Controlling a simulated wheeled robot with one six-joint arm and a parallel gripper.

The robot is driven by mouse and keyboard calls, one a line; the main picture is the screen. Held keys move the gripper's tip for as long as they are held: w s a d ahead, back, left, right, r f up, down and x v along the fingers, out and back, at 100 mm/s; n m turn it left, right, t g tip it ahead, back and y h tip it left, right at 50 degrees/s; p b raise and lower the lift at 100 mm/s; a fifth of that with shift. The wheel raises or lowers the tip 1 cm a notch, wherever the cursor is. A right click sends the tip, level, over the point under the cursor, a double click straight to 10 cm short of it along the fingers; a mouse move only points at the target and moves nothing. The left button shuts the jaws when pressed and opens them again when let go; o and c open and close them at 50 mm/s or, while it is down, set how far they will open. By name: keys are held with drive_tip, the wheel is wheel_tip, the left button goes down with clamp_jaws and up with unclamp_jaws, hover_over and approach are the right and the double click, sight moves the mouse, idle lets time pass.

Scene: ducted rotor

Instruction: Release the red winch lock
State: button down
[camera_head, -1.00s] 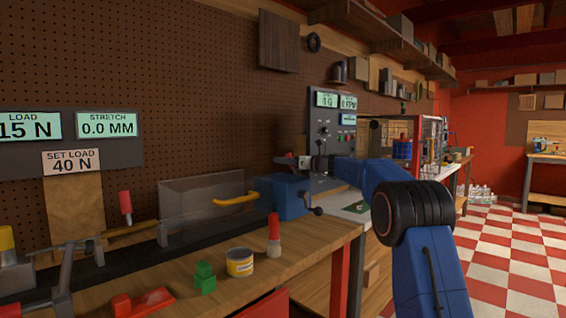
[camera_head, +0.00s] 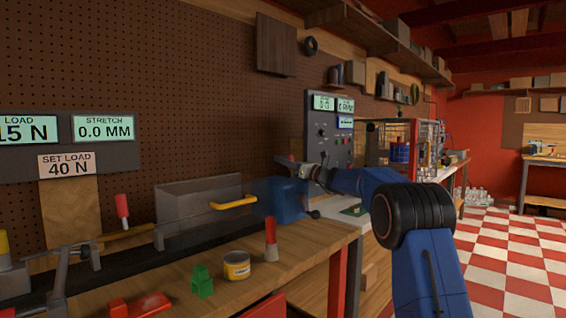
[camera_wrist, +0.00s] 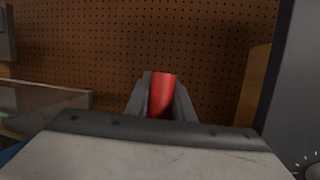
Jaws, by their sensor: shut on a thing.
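My gripper (camera_head: 298,167) is beside the top of the blue winch housing (camera_head: 280,199) on the bench. In the wrist view my gripper (camera_wrist: 161,98) has its two grey fingers closed around an upright red cylinder (camera_wrist: 162,90), which appears to be the red winch lock's handle. Its lower end is hidden behind the gripper body. In the head view, only a small dark red patch shows by the fingers, so the lock's position is hard to tell. A yellow handle (camera_head: 234,202) reaches left from the housing.
A clear guard (camera_head: 195,203) stands left of the winch. A red-topped bottle (camera_head: 271,240), yellow tin (camera_head: 236,265), green blocks (camera_head: 202,282) and a red tool (camera_head: 140,306) are along the bench front. Displays read 15 N load and 0.0 mm stretch. A control panel (camera_head: 328,130) stands behind.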

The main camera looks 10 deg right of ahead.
drive_tip(key=c, duration=1.5)
unclamp_jaws()
drive_tip(key=shift+c, duration=0.2)
drive_tip(key=v, duration=1.7)
drive_tip(key=shift+s+d, duration=0.15)
drive_tip(key=shift+d, duration=0.05)
